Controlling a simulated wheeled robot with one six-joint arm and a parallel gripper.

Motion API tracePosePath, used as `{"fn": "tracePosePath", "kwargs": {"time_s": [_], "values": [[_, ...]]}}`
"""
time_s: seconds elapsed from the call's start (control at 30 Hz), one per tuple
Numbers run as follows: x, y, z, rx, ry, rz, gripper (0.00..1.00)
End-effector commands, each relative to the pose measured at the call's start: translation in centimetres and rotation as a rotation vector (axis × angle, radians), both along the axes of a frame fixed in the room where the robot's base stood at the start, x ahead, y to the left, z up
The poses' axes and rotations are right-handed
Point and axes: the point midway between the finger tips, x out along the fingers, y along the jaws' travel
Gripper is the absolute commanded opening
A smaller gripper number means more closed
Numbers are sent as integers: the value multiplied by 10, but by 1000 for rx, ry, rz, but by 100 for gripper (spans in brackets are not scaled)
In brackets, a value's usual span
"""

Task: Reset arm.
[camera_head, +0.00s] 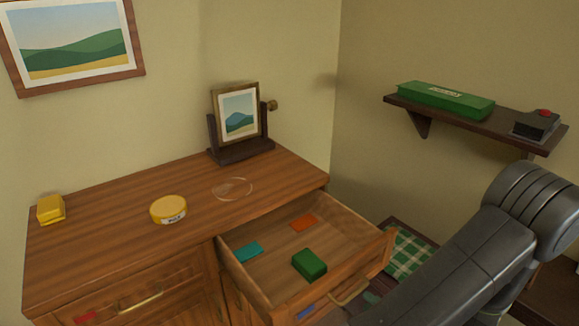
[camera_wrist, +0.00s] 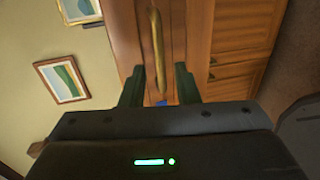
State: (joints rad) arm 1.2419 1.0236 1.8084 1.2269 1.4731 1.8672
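My gripper (camera_wrist: 158,88) shows in the wrist view with its two dark fingers apart and nothing between them. Beyond the fingers is the brass handle (camera_wrist: 157,55) of a wooden drawer front, with a small blue mark near its lower end. I cannot tell how far the fingers are from the handle. In the head view my grey arm crosses the lower right and hides the gripper. The drawer (camera_head: 270,280) of the wooden dresser (camera_head: 110,235) stands open. In it lie a green box (camera_head: 309,264), a teal flat piece (camera_head: 248,252) and an orange flat piece (camera_head: 303,223).
On the dresser top are a yellow round tin (camera_head: 168,209), a yellow block (camera_head: 50,209), a clear disc (camera_head: 233,189) and a framed picture (camera_head: 239,113) on a stand. A wall shelf (camera_head: 470,122) holds a green case (camera_head: 445,99) and a dark box with a red top (camera_head: 536,124).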

Motion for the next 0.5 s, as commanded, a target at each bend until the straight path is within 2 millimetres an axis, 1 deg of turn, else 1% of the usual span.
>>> {"fn": "tracePosePath", "kwargs": {"time_s": [0.03,0.2,0.33,0.5], "values": [[7,7,-3,2,2,4,28],[29,22,-8,0,0,3,28],[40,30,-10,2,0,2,28],[49,36,-12,1,1,0,28]]}}
